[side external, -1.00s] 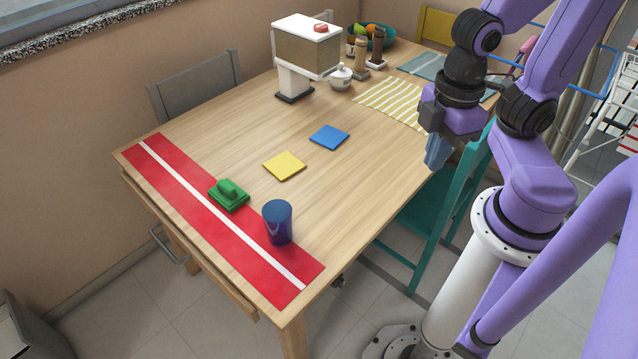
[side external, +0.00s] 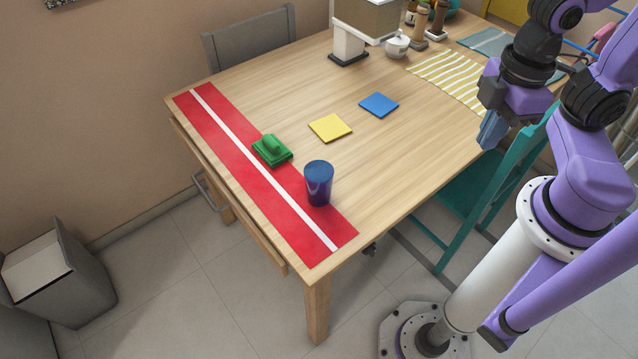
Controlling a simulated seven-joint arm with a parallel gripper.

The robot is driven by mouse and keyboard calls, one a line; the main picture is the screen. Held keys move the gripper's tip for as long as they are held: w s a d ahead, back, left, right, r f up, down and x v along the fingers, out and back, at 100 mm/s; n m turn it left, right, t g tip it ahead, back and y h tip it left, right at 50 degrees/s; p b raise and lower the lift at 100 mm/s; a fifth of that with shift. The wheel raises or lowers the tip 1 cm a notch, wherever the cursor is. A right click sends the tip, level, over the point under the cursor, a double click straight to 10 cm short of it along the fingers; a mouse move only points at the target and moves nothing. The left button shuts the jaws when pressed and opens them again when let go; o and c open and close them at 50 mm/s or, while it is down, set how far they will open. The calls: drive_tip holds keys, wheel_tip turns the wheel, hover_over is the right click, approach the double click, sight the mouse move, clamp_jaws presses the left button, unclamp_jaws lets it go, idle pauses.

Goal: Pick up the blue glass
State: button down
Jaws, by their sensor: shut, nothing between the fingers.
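The blue glass (side external: 318,184) stands upright near the front corner of the wooden table, at the right edge of the red runner. My gripper (side external: 489,133) hangs over the right edge of the table, pointing down. It is shut with nothing in it and well apart from the glass, to its right and farther back.
A green block with a handle (side external: 272,150) sits on the red runner (side external: 223,122) left of the glass. Yellow (side external: 330,128) and blue (side external: 379,105) squares lie flat behind it. A teal chair (side external: 480,190) stands at the right edge. The wood between glass and gripper is clear.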

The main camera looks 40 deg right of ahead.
unclamp_jaws()
idle(0.3)
